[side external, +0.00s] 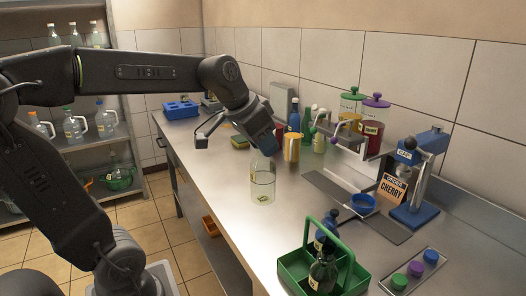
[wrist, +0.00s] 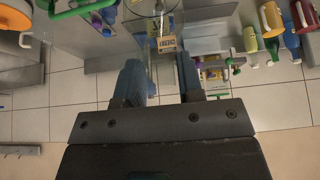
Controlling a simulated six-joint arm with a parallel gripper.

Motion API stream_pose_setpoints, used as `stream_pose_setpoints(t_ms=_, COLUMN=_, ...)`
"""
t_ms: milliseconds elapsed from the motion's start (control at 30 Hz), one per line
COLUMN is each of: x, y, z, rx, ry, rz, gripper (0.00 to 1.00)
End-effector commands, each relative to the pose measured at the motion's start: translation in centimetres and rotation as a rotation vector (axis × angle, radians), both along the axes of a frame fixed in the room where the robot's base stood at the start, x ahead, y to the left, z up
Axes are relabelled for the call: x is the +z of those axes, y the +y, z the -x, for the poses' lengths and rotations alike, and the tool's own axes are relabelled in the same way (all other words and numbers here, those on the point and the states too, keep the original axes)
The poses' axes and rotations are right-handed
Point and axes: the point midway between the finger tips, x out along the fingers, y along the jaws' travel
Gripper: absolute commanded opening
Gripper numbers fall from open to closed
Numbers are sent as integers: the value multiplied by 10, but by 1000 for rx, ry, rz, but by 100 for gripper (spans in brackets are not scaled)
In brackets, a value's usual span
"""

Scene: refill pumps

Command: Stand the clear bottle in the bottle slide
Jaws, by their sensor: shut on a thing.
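The clear bottle (side external: 263,182) is upright, see-through, with a small greenish mark low on its side. My gripper (side external: 262,146) is shut on its neck from above; the fingers hide the top. Whether its base touches the counter I cannot tell. In the wrist view my blue fingers (wrist: 160,66) point up the picture, and part of the clear bottle (wrist: 148,8) shows beyond them. A flat grey metal track (side external: 330,189), which looks like the bottle slide, lies to the right of the bottle, apart from it, and runs toward a blue press (side external: 412,185).
A blue bowl (side external: 363,203) and a CHERRY card (side external: 391,189) are by the track. A green carrier (side external: 296,277) with dark bottles stands in front. A tray (side external: 413,272) holds coloured caps. A yellow-orange cup (side external: 291,148) and several jars stand behind.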

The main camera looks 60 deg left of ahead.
Motion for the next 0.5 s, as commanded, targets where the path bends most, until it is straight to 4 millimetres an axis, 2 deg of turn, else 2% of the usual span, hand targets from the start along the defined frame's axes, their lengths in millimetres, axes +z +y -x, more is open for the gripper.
stream_pose_setpoints(t_ms=400, x=6, y=0, z=0, rx=0, ry=0, rz=0, gripper=0)
stream_pose_setpoints(t_ms=500, x=8, y=1, z=-5, rx=0, ry=0, rz=0, gripper=0)
